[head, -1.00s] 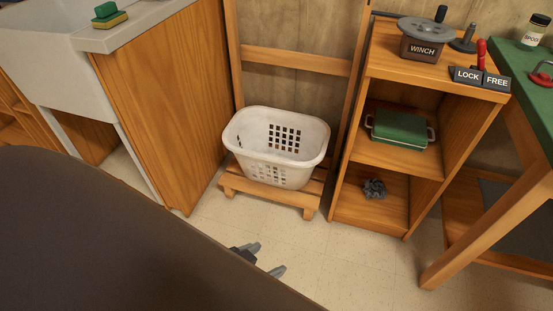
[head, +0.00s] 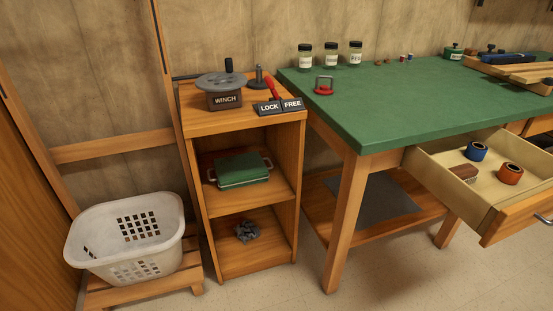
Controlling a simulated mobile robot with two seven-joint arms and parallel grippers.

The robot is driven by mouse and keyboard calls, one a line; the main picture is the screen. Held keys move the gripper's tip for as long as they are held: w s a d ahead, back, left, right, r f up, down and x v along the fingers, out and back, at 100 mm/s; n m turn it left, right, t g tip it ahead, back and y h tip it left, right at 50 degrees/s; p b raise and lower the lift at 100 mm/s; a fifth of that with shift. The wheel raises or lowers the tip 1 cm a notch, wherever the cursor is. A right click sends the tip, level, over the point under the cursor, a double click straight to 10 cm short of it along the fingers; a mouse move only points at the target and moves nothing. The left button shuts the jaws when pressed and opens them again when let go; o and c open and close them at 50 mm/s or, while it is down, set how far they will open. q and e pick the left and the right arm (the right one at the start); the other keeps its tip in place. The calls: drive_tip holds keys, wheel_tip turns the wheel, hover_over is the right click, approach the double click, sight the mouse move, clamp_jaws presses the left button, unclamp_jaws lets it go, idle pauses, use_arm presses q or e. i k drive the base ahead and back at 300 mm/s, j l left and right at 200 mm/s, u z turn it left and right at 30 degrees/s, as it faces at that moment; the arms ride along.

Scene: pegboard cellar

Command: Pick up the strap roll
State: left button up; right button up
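An open drawer (head: 437,160) juts out under the green-topped bench at the right. In it lie a blue roll (head: 476,151) towards the back and an orange roll (head: 510,173) nearer the front, each with a dark centre. A brown brush-like block (head: 464,173) lies at the drawer's left side. Neither roll bears a label that I can read, so I cannot tell for sure which is the strap roll. Neither of my grippers is in view.
The green bench (head: 400,100) holds several jars and a red-handled tool (head: 324,86). Left of it stand a wooden shelf unit (head: 247,205) with a winch (head: 224,95) on top and a white basket (head: 127,240) on a low stand. Floor in front of the bench is clear.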

sight(475, 151)
drive_tip(key=z, duration=1.85)
